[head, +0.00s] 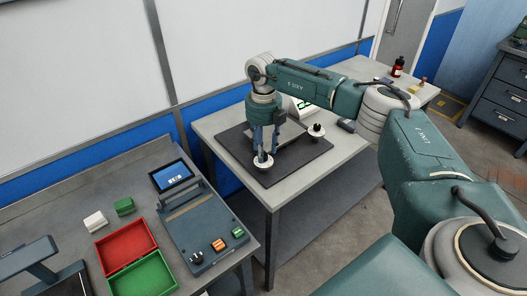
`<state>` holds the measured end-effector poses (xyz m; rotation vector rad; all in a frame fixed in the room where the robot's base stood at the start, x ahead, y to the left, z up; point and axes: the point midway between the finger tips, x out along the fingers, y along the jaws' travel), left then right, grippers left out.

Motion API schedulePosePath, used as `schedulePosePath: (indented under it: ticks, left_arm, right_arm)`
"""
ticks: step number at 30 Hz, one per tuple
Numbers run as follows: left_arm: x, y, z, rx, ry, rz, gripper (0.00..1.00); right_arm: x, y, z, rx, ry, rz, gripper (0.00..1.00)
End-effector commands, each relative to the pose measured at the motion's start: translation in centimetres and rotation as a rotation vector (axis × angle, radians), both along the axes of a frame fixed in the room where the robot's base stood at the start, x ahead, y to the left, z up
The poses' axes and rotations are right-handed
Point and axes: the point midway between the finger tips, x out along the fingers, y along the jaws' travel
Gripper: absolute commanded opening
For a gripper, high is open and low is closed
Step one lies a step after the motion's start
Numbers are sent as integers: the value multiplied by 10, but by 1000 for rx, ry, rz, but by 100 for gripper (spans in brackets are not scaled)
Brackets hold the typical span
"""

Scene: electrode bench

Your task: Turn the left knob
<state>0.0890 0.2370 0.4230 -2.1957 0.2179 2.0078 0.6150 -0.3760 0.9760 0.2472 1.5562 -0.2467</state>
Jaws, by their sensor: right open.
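Two dark knobs on round white bases stand on a black mat (297,172) on the grey bench. The left knob (263,157) is near the mat's front edge, and the right knob (317,128) is further back to the right. My right gripper (266,148) points down at the left knob, its blue fingers spread apart. The fingertips are close to the knob; I cannot tell whether they touch it. The knob's turn angle is too small to make out. My left gripper is not in view.
On the front-left table are a red tray (126,243), a green tray (143,276) and a control box (196,226) with buttons. A small screen (171,175) sits behind it. My right arm spans the right side.

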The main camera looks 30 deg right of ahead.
Motion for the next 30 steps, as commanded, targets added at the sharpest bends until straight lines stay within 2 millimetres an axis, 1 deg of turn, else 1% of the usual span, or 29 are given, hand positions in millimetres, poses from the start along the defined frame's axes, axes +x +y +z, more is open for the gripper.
schedulePosePath:
  ticks: [1,3,9,12,15,20,30]
  left_arm:
    - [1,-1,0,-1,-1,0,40]
    - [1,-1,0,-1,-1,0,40]
    - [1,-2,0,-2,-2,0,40]
    - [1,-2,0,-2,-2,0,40]
    - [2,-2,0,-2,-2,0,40]
    - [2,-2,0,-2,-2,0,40]
    - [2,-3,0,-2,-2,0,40]
  right_arm:
    - [1,0,11,0,-3,0,40]
    - [1,0,26,1,-4,0,40]
    - [1,0,68,-1,-5,0,40]
    - [1,0,85,0,-4,0,40]
    - [1,0,96,0,-3,-1,40]
    - [0,0,103,0,-1,-1,40]
    - [0,0,103,0,-1,-1,40]
